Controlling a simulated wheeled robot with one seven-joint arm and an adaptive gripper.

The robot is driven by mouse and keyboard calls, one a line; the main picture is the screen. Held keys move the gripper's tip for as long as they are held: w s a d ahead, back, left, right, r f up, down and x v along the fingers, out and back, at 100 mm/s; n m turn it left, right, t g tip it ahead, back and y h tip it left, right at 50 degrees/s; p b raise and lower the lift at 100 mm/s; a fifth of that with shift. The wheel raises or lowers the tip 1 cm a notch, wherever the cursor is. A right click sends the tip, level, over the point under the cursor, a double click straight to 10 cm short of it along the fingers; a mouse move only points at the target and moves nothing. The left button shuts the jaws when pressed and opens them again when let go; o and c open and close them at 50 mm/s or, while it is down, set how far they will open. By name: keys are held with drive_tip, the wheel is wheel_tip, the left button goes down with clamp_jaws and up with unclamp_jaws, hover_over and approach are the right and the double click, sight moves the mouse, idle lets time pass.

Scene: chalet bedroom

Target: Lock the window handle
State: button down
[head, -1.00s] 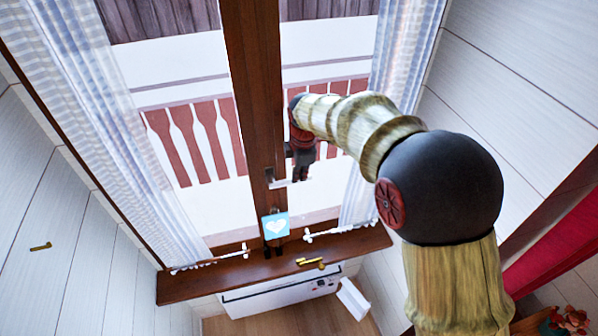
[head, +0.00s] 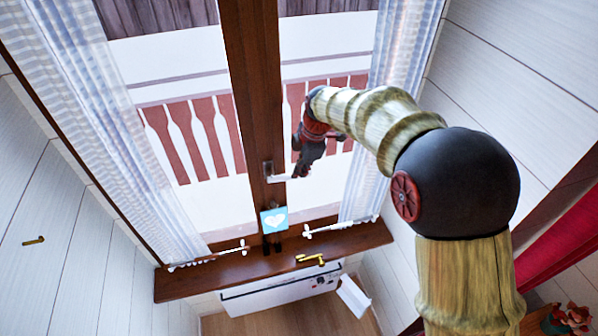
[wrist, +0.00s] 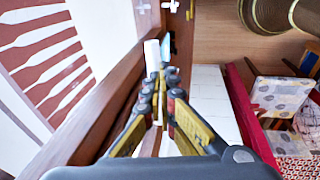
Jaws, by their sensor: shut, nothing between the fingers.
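The window handle (head: 282,178) is a pale metal lever on a plate on the brown central window post. In the head view the lever points right, roughly level. My gripper (head: 299,173) is at the lever's free right end, tilted down and left; I cannot tell whether they touch. In the wrist view my gripper (wrist: 160,72) has its fingertips together with nothing between them. A pale bar just beyond the tips there looks like the handle (wrist: 152,52), partly hidden by the fingers.
The wooden sill (head: 225,272) carries a gold handle-shaped object (head: 310,259). Checked curtains (head: 395,70) hang at both sides. A white heater (head: 280,294) is under the sill.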

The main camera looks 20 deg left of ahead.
drive_tip(key=a+f+g+y+b, duration=0.1)
drive_tip(key=f+g+y+b, duration=0.1)
drive_tip(key=b, duration=0.9)
drive_tip(key=s+a+f+m+g+y+b, duration=0.1)
drive_tip(key=f+y+b, duration=0.4)
drive_tip(key=b, duration=0.5)
drive_tip(key=s+a+f+g+y+b, duration=0.1)
drive_tip(key=a+f+g+y+b, duration=0.1)
drive_tip(key=b, duration=0.9)
drive_tip(key=f+g+y, duration=0.1)
drive_tip(key=f+y, duration=0.1)
drive_tip(key=y, duration=0.1)
drive_tip(key=shift+s+m+b, duration=0.25)
drive_tip(key=shift+m+b, duration=0.05)
drive_tip(key=shift+b, duration=0.05)
drive_tip(key=shift+a+r, duration=0.1)
